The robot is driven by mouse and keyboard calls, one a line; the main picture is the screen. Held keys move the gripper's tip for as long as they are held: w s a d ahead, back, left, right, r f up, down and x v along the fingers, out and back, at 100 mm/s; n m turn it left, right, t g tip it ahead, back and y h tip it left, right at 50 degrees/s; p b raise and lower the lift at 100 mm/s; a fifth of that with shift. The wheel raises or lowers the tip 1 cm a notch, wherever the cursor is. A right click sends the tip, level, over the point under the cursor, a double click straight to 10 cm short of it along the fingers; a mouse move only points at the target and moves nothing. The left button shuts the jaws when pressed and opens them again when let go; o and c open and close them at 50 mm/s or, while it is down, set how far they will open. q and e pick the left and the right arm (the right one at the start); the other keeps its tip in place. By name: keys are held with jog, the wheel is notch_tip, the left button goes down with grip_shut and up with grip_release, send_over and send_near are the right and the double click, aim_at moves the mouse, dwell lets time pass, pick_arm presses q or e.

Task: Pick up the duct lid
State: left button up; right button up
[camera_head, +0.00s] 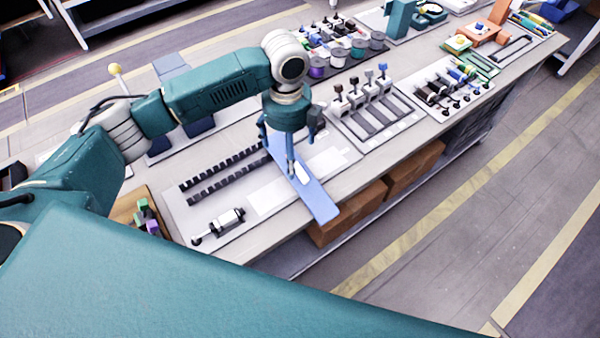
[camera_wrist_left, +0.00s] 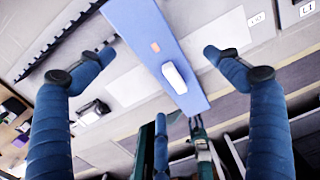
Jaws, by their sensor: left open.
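The duct lid (camera_head: 318,201) is a long flat blue strip with a white handle-like block (camera_head: 301,173) on it. It lies across the pale board, with its near end reaching past the table's front edge. In the left wrist view the lid (camera_wrist_left: 143,22) runs diagonally, with the white block (camera_wrist_left: 174,77) and a small orange mark on its top. My left gripper (camera_head: 289,146) is over the lid, fingers pointing down. In the left wrist view its open fingers (camera_wrist_left: 164,50) are spread on either side of the lid, with nothing between them gripped. My right gripper is not in view.
Two dark slotted duct rails (camera_head: 222,174) lie on the board left of the lid. A small cylindrical device (camera_head: 220,224) sits in front of them. A fixture with several upright tools (camera_head: 367,97) stands to the right. Cardboard boxes (camera_head: 348,212) are on the shelf below.

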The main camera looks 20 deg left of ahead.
aim_at(300, 174)
pick_arm(q)
jog(key=shift+f, duration=0.65)
jog(key=f+p, duration=0.1)
jog(key=f, duration=0.1)
jog(key=s+f, duration=0.1)
jog(key=f, duration=0.1)
jog(key=shift+d+f+p, duration=0.1)
jog(key=shift+f+p, duration=0.1)
jog(key=shift+p, duration=0.2)
jog(key=shift+f, duration=0.35)
jog(key=shift+c, duration=0.5)
jog(key=c, duration=1.3)
jog(key=shift+w+r, duration=0.1)
jog(key=shift+r, duration=0.05)
